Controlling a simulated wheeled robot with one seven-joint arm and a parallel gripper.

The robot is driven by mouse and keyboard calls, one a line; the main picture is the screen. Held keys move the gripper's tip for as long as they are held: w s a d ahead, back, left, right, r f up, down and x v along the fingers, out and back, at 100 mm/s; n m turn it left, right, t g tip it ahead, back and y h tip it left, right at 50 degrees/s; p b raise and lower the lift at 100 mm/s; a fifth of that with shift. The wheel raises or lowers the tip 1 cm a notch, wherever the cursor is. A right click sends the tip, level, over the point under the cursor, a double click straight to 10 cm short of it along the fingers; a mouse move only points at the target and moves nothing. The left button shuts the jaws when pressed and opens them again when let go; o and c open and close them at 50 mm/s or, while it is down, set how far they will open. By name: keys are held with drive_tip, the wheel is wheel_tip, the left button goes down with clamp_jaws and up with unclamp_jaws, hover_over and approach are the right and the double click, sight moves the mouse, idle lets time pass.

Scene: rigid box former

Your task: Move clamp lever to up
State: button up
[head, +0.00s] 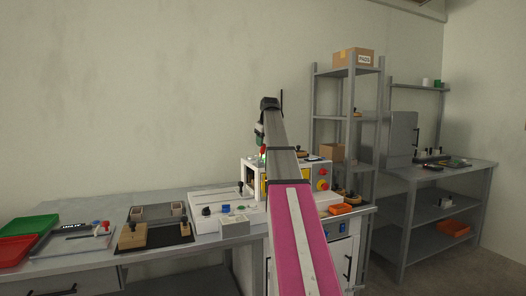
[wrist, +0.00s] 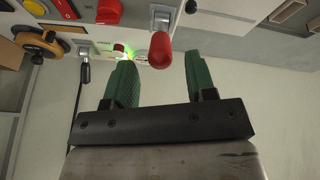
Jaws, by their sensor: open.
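A lever with a red grip (wrist: 160,48) and a pale metal base stands on the white machine panel in the wrist view. I take it for the clamp lever. My gripper (wrist: 162,66) is open, with green fingers on either side of the red grip in the picture. The grip's end shows between the fingertips; I see no clear contact. My arm hides much of the machine there.
A green light (wrist: 121,56) glows behind one finger. Trays and fixtures cover the bench (head: 190,258); a grey shelf (head: 318,105) stands right.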

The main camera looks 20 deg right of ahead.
sight(262, 153)
drive_tip(key=shift+x, duration=2.55)
clamp_jaws()
drive_tip(key=shift+w, duration=0.1)
